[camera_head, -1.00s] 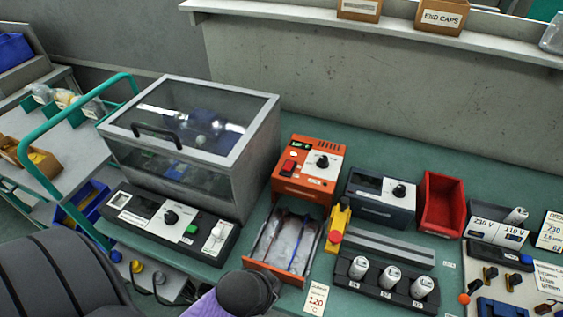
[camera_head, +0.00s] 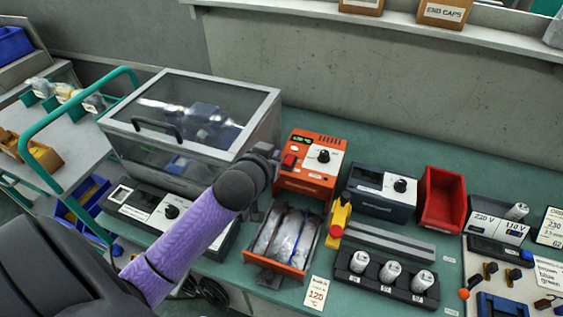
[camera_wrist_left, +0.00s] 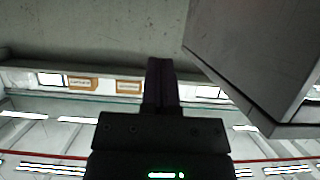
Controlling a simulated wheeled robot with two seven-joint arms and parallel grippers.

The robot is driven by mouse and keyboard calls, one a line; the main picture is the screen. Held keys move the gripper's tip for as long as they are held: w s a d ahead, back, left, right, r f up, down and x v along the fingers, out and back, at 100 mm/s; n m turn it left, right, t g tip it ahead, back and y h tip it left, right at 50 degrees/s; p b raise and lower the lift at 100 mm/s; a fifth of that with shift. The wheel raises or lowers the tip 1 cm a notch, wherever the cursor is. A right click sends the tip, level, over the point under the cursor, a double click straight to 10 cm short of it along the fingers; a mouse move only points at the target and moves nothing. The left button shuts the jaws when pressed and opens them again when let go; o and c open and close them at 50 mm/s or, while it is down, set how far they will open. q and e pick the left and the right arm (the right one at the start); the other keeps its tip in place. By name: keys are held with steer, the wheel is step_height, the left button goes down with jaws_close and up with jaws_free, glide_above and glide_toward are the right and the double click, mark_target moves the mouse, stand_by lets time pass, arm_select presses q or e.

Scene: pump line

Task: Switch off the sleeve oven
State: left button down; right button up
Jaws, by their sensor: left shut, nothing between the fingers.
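The sleeve oven (camera_head: 306,187) is an orange box with a white panel, standing at the middle of the bench. Its red switch (camera_head: 289,161) is on the left of the panel, beside a black dial (camera_head: 323,156) and a small green-lit display (camera_head: 303,140). An orange-fronted tray (camera_head: 275,264) with clear sleeves lies in front of the oven. My left gripper (camera_head: 272,157) is by the oven's left side, close to the red switch; I cannot tell if it touches. In the left wrist view its fingers (camera_wrist_left: 160,68) are shut and empty. My right gripper is out of view.
A clear-lidded test cabinet (camera_head: 190,120) stands left of the gripper. A dark dial unit (camera_head: 381,196) and a red bin (camera_head: 442,201) stand right of the oven. A yellow holder (camera_head: 340,215) and a rack of cans (camera_head: 388,273) are in front.

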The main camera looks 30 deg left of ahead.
arm_select(q)
steer(key=b, duration=0.2)
glide_above(289, 160)
steer(key=s, duration=0.3)
step_height(289, 160, down, 3)
steer(key=shift+a, duration=0.1)
step_height(289, 160, down, 3)
steer(key=shift+f+b, duration=0.15)
steer(key=shift+b, duration=0.5)
steer(key=shift+s+f, duration=0.15)
steer(key=shift+f, duration=0.15)
